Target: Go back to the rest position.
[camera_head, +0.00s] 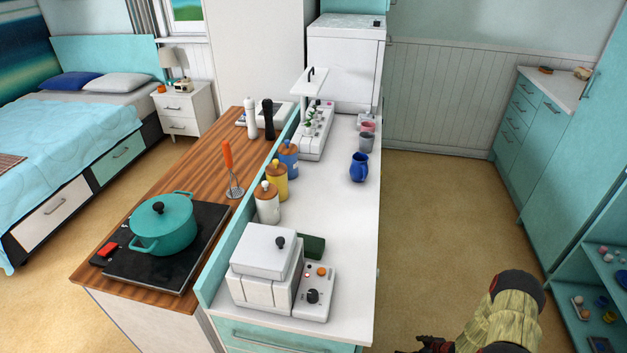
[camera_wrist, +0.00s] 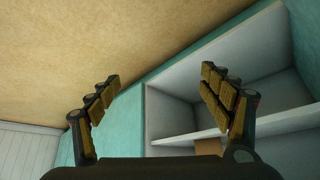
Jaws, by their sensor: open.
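My gripper (camera_wrist: 160,103) is open and empty in the wrist view, its two padded fingers spread wide apart. Between and beyond the fingers show the tan floor and the edge of a teal shelf unit (camera_wrist: 128,92). In the head view my arm reaches in at the bottom right, over the floor to the right of the counter. Only a small dark part near the bottom edge shows there, and the fingertips are out of sight.
A white counter (camera_head: 335,215) holds a white appliance (camera_head: 265,265) and a blue jug (camera_head: 359,167). A teal pot (camera_head: 163,224) stands on a black hob. Teal open shelves (camera_head: 570,275) with small items stand at right, close to my arm. The floor (camera_head: 430,220) between is clear.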

